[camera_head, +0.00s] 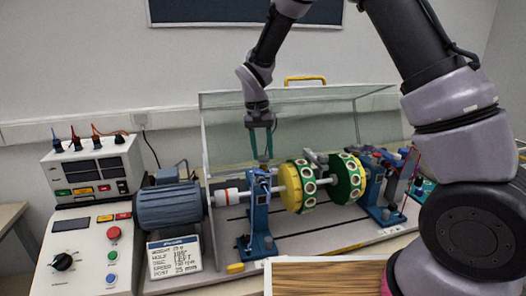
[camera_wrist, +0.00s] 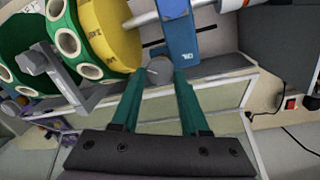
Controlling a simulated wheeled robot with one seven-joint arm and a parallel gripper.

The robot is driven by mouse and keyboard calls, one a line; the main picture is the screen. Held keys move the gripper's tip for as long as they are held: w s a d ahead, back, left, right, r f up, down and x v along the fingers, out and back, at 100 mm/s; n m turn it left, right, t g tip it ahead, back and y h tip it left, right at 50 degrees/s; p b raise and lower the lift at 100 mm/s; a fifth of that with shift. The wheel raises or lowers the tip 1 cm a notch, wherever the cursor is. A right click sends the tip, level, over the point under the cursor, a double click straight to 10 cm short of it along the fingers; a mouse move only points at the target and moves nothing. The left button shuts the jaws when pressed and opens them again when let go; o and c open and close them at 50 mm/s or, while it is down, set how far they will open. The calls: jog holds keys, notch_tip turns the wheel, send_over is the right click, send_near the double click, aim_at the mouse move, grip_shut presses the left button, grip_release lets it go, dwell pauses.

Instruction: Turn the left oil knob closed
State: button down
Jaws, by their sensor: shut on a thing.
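The left oil knob is a small grey round cap (camera_wrist: 159,71) beside the left blue bearing stand (camera_head: 259,212); the stand's blue top also shows in the wrist view (camera_wrist: 180,38). My gripper (camera_head: 263,157) points down over the top of this stand in the head view. In the wrist view its two green fingers (camera_wrist: 160,76) close on the knob from both sides. The knob's turn angle cannot be told. In the head view the knob is too small to make out clearly.
A shaft with yellow and green discs (camera_head: 291,188) runs right of the stand to a second blue stand (camera_head: 380,195). A blue-grey motor (camera_head: 169,204) and control box (camera_head: 94,176) stand left. A clear cover (camera_head: 225,135) rises behind my gripper.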

jog(key=n, duration=0.6)
jog(key=shift+s+a+n+t, duration=0.1)
jog(key=shift+n+t, duration=0.2)
jog(key=shift+t, duration=0.1)
dwell(0.4)
jog(key=shift+c, duration=2.1)
grip_release()
notch_tip(320, 180, up, 11)
jog(key=a, duration=0.1)
jog(key=shift+s+f, duration=0.15)
jog(key=shift+s, duration=0.15)
